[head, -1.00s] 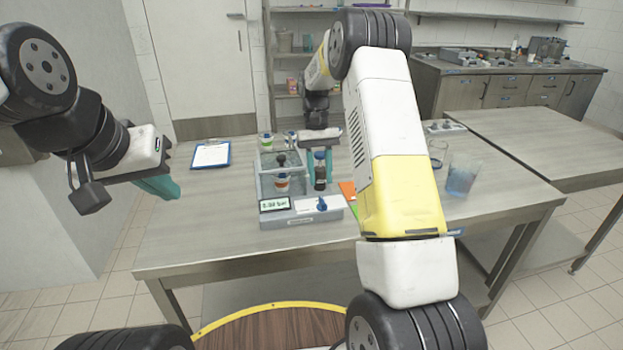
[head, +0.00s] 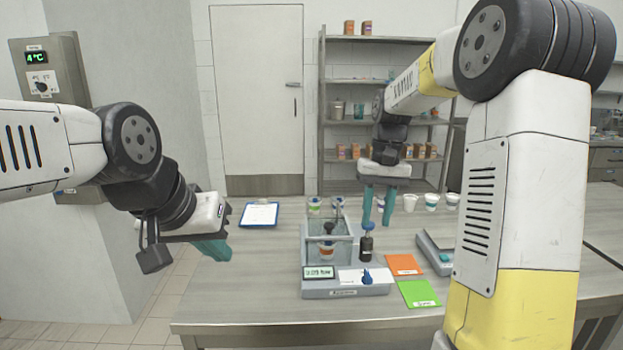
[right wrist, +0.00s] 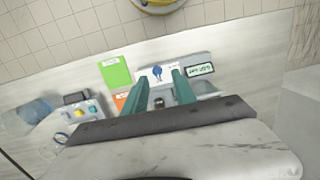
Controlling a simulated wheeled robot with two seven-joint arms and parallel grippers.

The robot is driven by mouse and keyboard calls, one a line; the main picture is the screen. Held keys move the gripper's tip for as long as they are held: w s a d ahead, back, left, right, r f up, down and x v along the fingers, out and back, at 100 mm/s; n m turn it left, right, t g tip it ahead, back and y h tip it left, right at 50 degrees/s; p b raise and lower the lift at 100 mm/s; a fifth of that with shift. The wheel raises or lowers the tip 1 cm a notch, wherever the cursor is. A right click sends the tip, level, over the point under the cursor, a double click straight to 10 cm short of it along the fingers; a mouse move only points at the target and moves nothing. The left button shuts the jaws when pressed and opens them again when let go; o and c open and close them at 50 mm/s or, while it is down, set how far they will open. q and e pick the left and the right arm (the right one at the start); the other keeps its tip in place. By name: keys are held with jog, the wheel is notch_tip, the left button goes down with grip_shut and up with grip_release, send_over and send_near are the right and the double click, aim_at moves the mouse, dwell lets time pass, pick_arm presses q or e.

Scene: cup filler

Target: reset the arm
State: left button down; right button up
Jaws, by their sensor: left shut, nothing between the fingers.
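My right gripper (head: 377,224) is raised, fingers pointing down, behind and slightly right of the filler machine in the head view. Its teal fingers are apart and empty; they also show apart in the right wrist view (right wrist: 159,80). My left gripper (head: 215,250) is shut and empty, at the bench's left end. The grey filler machine (head: 346,292) has a display, a blue knob (head: 367,277) and a clear chamber. A cup (head: 327,251) sits inside the chamber. A dark blue-topped part (head: 367,245) stands upright at the machine's right, apart from my fingers.
An orange card (head: 404,265) and a green card (head: 418,293) lie right of the machine. A grey device (head: 438,254) is partly hidden by my right arm. Several cups (head: 431,200) stand behind it. A clipboard (head: 259,214) lies at the back left.

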jog(key=s+a+r+t, duration=0.1)
jog(key=s+r+t, duration=0.1)
jog(key=s, duration=0.8)
jog(key=s+a+r+t+y, duration=0.1)
jog(key=s+r+t, duration=0.2)
jog(key=s, duration=0.7)
jog(key=shift+s+t, duration=0.4)
jog(key=shift+t, duration=0.7)
jog(key=shift+r, duration=0.1)
